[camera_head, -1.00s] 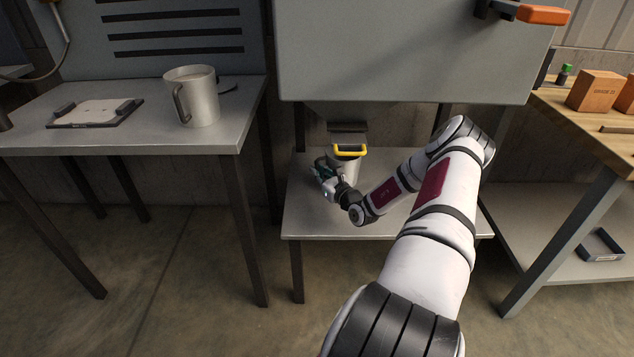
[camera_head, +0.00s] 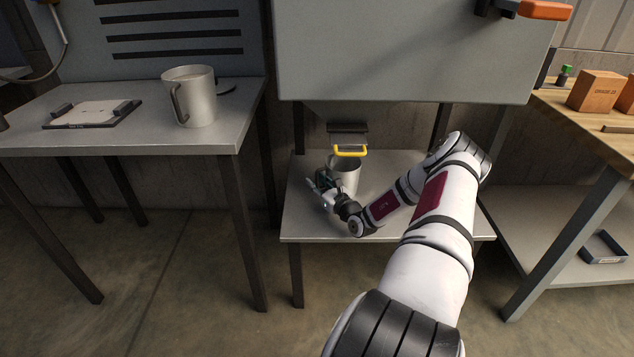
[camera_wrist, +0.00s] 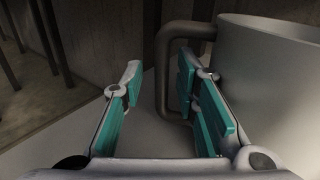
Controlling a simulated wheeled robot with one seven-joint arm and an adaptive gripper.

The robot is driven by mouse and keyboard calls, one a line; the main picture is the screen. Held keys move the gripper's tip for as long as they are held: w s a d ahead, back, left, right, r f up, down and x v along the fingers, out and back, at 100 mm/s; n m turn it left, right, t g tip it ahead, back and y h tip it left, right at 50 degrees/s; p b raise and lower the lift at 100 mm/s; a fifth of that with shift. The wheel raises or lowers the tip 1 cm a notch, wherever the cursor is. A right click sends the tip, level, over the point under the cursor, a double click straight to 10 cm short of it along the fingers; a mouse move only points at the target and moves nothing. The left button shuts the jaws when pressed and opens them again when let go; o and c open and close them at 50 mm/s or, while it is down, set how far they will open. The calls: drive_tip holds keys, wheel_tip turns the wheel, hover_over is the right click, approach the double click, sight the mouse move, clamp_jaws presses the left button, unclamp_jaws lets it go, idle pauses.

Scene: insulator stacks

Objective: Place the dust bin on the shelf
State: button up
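The dust bin (camera_head: 346,177) is a grey metal cup with a side handle. It stands upright on the low metal shelf (camera_head: 390,226) under the grey cabinet. In the wrist view the bin (camera_wrist: 265,85) fills the right side, and its dark bent handle (camera_wrist: 162,75) shows between and just beyond my fingertips. My gripper (camera_head: 319,188) is at the bin's left side. In the wrist view my gripper (camera_wrist: 160,85) is open, with teal pads apart on either side of the handle's upright bar. Part of the handle is hidden behind the right finger.
A similar larger-looking metal cup (camera_head: 191,96) and a flat tray (camera_head: 92,114) stand on the left table (camera_head: 140,141). A yellow handle (camera_head: 350,151) hangs under the cabinet (camera_head: 400,55), close above the bin. A wooden bench (camera_head: 612,149) with boxes is at right.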

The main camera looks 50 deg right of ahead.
drive_tip(key=shift+r, duration=0.15)
drive_tip(key=shift+s+a, duration=0.1)
drive_tip(key=shift+s, duration=0.25)
drive_tip(key=p+v, duration=0.3)
drive_tip(key=v, duration=0.8)
drive_tip(key=shift+s, duration=0.15)
